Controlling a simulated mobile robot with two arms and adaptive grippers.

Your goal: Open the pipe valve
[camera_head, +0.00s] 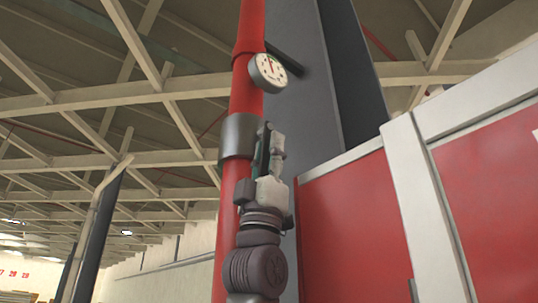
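A red vertical pipe (247,85) runs up the middle of the head view, with a grey collar (236,136) around it. A round white dial gauge (268,70) sits on the pipe above the collar. A dark bar (287,58), possibly the valve's lever, slants down to the right behind the gauge. My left gripper (270,140) points upward in front of the pipe, beside the collar and below the gauge. Its fingers are seen nearly edge-on, so their opening and any contact are unclear. My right gripper is out of view.
A dark grey column (345,90) stands right behind the pipe. A red panel (350,235) with a white frame (428,210) fills the lower right. Another dark post (93,235) stands at the left. Beams cross the ceiling above; the space left of the pipe looks free.

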